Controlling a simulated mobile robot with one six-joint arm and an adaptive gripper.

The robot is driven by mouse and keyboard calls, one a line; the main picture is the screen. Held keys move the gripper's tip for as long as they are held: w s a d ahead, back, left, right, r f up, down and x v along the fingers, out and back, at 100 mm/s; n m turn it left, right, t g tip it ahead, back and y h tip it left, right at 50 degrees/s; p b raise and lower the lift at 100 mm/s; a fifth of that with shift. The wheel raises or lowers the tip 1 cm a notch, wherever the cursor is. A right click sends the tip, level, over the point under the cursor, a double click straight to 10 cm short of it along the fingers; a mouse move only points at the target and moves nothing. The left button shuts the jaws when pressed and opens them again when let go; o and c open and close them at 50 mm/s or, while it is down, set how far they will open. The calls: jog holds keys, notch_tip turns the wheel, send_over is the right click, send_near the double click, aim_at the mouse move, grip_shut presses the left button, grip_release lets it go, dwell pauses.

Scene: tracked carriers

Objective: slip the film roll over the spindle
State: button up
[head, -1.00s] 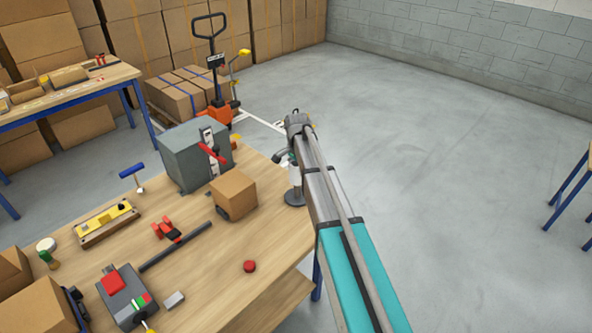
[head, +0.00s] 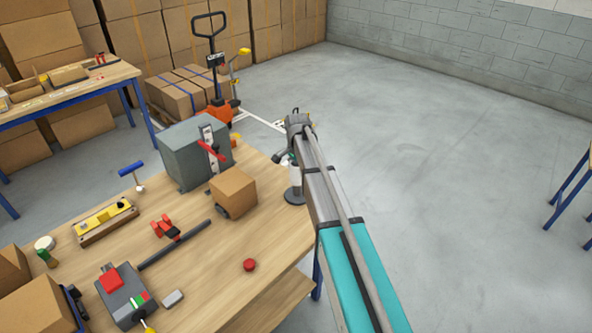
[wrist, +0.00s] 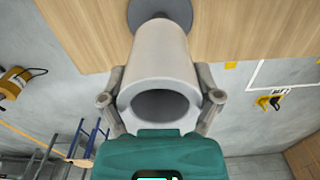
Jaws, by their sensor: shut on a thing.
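The film roll is a white, hollow cylinder (wrist: 160,52); in the wrist view its near end shows a dark, open core. My gripper (wrist: 160,74) is shut on it, one finger on each side. In the head view the roll (head: 294,174) is upright at the table's far right corner, partly covered by my arm. A dark grey round base (head: 294,197) lies under it on the table; it also shows behind the roll's far end in the wrist view (wrist: 160,8). No spindle tip shows in the core, and I cannot tell whether the roll touches the base.
A brown carton (head: 234,190) and a grey box with a red lever (head: 192,155) stand left of the roll. A red button (head: 249,265), a black bar (head: 174,246) and other tools lie on the wooden table (head: 215,285). Open floor lies to the right.

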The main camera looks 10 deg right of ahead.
jog(key=shift+f+b, duration=0.7)
jog(key=shift+f, duration=0.05)
jog(key=o, duration=1)
dwell(0.3)
jog(key=shift+w+r, duration=0.1)
notch_tip(320, 180, up, 12)
jog(key=p, duration=1.2)
dwell(1.0)
dwell(0.4)
jog(key=s+n, duration=1.1)
jog(key=s, duration=1.8)
jog(key=shift+s+a, duration=0.15)
jog(key=shift+a, duration=0.05)
